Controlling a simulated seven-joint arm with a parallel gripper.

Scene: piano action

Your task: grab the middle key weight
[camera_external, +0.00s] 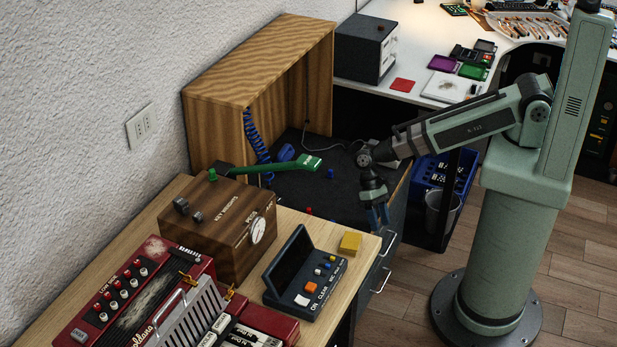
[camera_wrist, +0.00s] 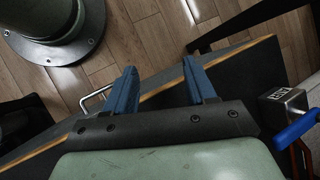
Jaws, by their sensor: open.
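The wooden box marked KEY WEIGHTS (camera_external: 220,235) stands on the desk, left of my gripper. It has dark knobs (camera_external: 181,205) on top and a round white dial on its front. I cannot tell for sure which thing is the middle key weight. My gripper (camera_external: 380,217) points down near the desk's right edge, right of the yellow block. In the wrist view my gripper (camera_wrist: 160,73) has two blue fingers apart with nothing between them. A small grey metal block (camera_wrist: 283,103) with dark lettering shows there at the right, beside a blue piece (camera_wrist: 300,130).
A green lever arm (camera_external: 290,164) reaches over the dark recessed surface. Small blue (camera_external: 330,173) and red (camera_external: 308,210) pieces are there. A hinged control box (camera_external: 305,280), a yellow block (camera_external: 350,242) and a red accordion-like instrument (camera_external: 130,300) occupy the desk's front.

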